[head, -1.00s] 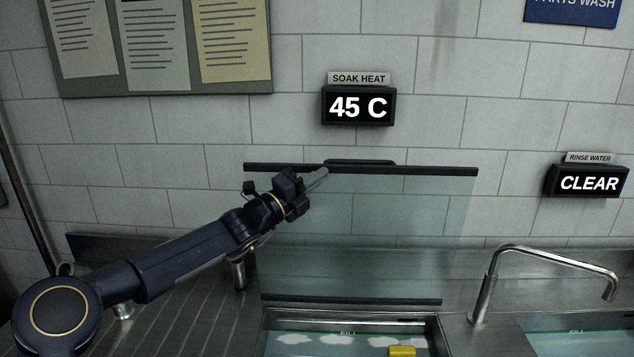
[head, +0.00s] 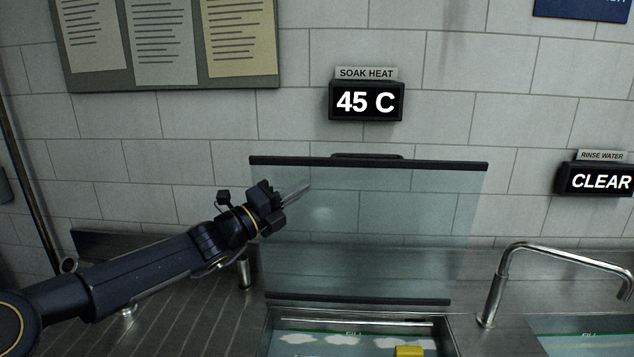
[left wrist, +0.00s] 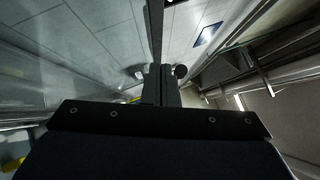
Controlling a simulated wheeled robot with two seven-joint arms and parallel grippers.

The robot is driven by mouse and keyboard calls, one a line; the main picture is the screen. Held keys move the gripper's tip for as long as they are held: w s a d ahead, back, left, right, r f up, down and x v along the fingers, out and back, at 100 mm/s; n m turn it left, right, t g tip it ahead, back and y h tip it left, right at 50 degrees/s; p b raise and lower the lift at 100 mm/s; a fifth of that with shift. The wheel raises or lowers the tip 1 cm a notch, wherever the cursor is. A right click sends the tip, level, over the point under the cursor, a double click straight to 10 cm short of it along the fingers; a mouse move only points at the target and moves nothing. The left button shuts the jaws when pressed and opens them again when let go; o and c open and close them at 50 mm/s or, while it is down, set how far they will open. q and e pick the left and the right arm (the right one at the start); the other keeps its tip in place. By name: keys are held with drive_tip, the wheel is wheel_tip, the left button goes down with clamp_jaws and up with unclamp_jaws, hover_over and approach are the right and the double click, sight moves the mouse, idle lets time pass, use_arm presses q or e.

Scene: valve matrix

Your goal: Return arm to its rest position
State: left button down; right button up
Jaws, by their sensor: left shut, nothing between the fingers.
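My left arm comes in from the left in the head view. Its gripper (head: 296,192) is shut and empty, in front of the left part of a raised clear glass panel (head: 400,225) with dark top and bottom bars. A gap to the panel cannot be judged from this view. In the left wrist view the dark gripper (left wrist: 160,75) points away from the camera toward the tiled wall. My right gripper is not in view.
A soak basin (head: 365,322) with foam and a yellow item (head: 409,351) lies below the panel. A faucet (head: 497,280) stands right of it. The SOAK HEAT display (head: 366,101) reads 45 C; the rinse display (head: 598,181) reads CLEAR. A ribbed drainboard (head: 190,310) is under my arm.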

use_arm(q)
drive_tip(key=s+d+f+m+g+y, duration=0.2)
drive_tip(key=s+f+m+g, duration=0.1)
drive_tip(key=s+m, duration=0.65)
drive_tip(key=s+d+f+m+g+y, duration=0.1)
drive_tip(key=s+f+m+g, duration=0.25)
drive_tip(key=s+m, duration=0.55)
drive_tip(key=s+a+f+m+y, duration=0.3)
drive_tip(key=s+a+f+m, duration=0.1)
drive_tip(key=s+f+m, duration=0.1)
drive_tip(key=s+a+f+m+g+y, duration=0.1)
drive_tip(key=s+a+f+m+y, duration=0.2)
drive_tip(key=s+a+f+m, duration=0.2)
drive_tip(key=s+a+f+m+y, duration=0.3)
drive_tip(key=s+a+f+m, duration=0.2)
drive_tip(key=s+m, duration=0.5)
drive_tip(key=shift+s+a+f+g, duration=0.3)
drive_tip(key=shift+s+f, duration=0.25)
drive_tip(key=shift+s, duration=0.6)
